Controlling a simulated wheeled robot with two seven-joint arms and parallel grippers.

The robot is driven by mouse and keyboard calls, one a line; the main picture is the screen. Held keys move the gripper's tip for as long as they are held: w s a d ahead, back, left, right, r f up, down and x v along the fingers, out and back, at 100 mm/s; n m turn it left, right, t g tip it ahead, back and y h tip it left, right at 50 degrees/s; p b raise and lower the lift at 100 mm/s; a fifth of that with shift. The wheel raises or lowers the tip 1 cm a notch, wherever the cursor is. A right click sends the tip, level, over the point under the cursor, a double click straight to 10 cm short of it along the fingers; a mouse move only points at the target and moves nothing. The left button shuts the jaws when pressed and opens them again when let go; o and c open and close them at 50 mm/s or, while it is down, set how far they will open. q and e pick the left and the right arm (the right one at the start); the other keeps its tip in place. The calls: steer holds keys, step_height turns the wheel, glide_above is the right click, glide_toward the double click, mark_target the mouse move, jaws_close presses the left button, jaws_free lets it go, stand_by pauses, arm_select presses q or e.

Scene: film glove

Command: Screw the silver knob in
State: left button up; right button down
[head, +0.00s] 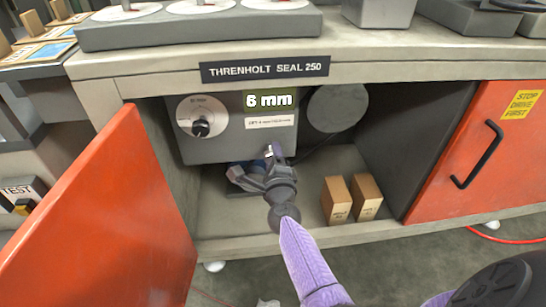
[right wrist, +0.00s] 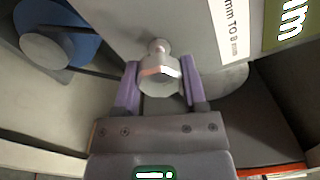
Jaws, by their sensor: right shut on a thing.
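The silver knob (right wrist: 160,75) is a faceted metal knob on a short stem, at the lower part of the grey machine box in the right wrist view. My right gripper (right wrist: 158,88) has its two purple-padded fingers on either side of the knob, shut on it. In the head view my right gripper (head: 272,158) reaches into the open cabinet, up to the lower edge of the grey box (head: 225,148), and mostly hides the knob there. How deep the stem sits in the box cannot be told. My left gripper is not in view.
The orange left door (head: 110,215) stands open toward me; the right door (head: 485,150) has a black handle. Two wooden blocks (head: 338,200) stand on the cabinet floor right of my arm. A black dial (head: 201,127) and a blue part (head: 240,176) are near the gripper.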

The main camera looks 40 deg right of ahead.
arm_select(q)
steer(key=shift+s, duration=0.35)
arm_select(e)
steer(key=shift+a+f+m, duration=0.1)
steer(key=shift+f+m, duration=0.05)
steer(key=shift+m, duration=0.45)
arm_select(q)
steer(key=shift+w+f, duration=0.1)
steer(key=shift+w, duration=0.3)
arm_select(e)
steer(key=shift+c, duration=0.7)
jaws_free()
steer(key=shift+s+a, duration=0.15)
steer(key=shift+s, duration=0.15)
arm_select(q)
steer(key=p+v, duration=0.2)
steer(key=p, duration=0.1)
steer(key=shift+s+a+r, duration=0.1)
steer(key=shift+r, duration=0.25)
arm_select(e)
steer(key=v, duration=0.9)
